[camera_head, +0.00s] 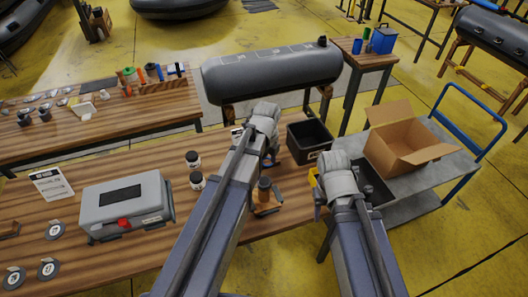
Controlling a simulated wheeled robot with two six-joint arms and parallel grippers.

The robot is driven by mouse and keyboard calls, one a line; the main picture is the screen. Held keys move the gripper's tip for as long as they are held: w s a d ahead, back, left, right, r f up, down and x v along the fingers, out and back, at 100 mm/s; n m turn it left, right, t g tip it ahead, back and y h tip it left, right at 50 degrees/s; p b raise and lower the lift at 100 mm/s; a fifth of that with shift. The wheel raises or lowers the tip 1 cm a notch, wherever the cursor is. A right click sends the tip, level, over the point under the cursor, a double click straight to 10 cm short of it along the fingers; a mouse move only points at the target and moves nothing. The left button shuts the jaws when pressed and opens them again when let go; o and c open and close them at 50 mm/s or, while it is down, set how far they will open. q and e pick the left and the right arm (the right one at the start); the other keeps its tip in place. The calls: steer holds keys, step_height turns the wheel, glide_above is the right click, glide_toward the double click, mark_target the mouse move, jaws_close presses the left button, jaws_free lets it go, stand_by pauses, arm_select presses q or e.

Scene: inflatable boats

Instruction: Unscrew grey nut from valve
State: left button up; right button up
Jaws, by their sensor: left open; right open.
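A small dark upright piece (265,187) stands on a wooden block (267,209) on the bench, between my two arms; it may be the valve, but I cannot tell. I cannot make out a grey nut. My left gripper (271,158) is open, above and behind this piece, and partly hidden by its own wrist. My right gripper (317,200) is open, at the bench's right side, to the right of the piece and apart from it. A dark grey inflatable tube (270,72) with a small black fitting (322,41) on top lies on a stand behind.
A grey toolbox (125,200), two small jars (193,160) and several round discs (48,267) are on the bench's left. A black bin (309,139) stands behind my grippers. A cart (425,178) with an open cardboard box (407,140) is at right.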

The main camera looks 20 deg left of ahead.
mark_target(264, 181)
arm_select(q)
steer(key=shift+w+a+r+m, duration=0.4)
steer(key=shift+a+m, duration=0.05)
steer(key=shift+m, duration=0.15)
steer(key=shift+f, duration=0.1)
step_height(264, 181, down, 10)
steer(key=b, duration=0.9)
steer(key=shift+b, duration=0.4)
steer(key=c, duration=1.4)
steer(key=shift+c, duration=0.2)
